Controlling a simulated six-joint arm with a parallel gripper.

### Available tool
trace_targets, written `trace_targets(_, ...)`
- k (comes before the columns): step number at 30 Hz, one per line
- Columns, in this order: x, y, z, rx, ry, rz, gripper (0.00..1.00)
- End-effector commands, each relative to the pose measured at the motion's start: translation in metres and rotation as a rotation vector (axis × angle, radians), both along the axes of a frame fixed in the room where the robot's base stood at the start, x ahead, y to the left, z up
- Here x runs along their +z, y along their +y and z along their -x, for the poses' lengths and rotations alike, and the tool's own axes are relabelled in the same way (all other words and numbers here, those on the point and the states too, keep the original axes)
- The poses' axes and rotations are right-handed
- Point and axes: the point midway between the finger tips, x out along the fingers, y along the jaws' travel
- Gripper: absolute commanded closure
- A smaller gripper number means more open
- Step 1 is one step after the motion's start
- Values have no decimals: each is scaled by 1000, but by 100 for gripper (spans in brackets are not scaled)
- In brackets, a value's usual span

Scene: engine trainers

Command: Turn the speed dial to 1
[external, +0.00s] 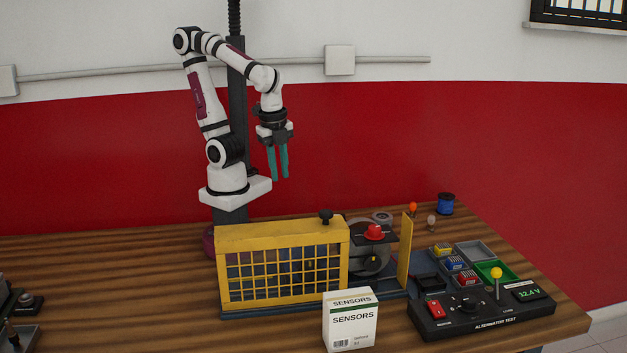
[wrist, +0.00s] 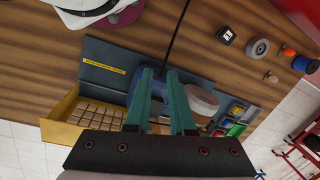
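A black dial (external: 468,304) sits on the sloped face of the black ALTERNATOR TEST box (external: 450,325), at the front right of the table in the external view. Its markings are too small to read, so I cannot tell its setting. My gripper (external: 279,177) hangs fingers-down, high above the table and far to the left of the box. Its two teal fingers are apart with nothing between them. In the wrist view the fingers (wrist: 160,73) also stand apart. I cannot make out the dial in that view.
On the box are a red switch (external: 437,309), a yellow-knobbed lever (external: 497,273) and a 12.4 V display (external: 527,293). A yellow mesh guard (external: 282,235), a white SENSORS carton (external: 350,322) and a red-knobbed machine (external: 375,232) stand to its left. Small bins (external: 474,250) lie behind it.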

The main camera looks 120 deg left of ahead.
Motion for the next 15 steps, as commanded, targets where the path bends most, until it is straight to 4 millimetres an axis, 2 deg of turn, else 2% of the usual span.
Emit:
trace_targets(1, 11, -2, -31, 8, -13, 23, 68)
trace_targets(2, 18, -4, -57, 13, -28, 43, 62)
trace_targets(3, 26, -5, -99, 19, -53, 74, 55)
trace_targets(5, 33, -5, -168, 30, -100, 125, 44)
trace_targets(6, 32, -2, -214, 36, -133, 155, 37)
trace_targets(8, 23, 6, -277, 43, -184, 196, 27)
trace_targets(9, 14, 12, -315, 49, -219, 220, 27)
trace_targets(12, -13, 28, -385, 56, -292, 265, 27)
trace_targets(15, -34, 39, -423, 60, -342, 292, 27)
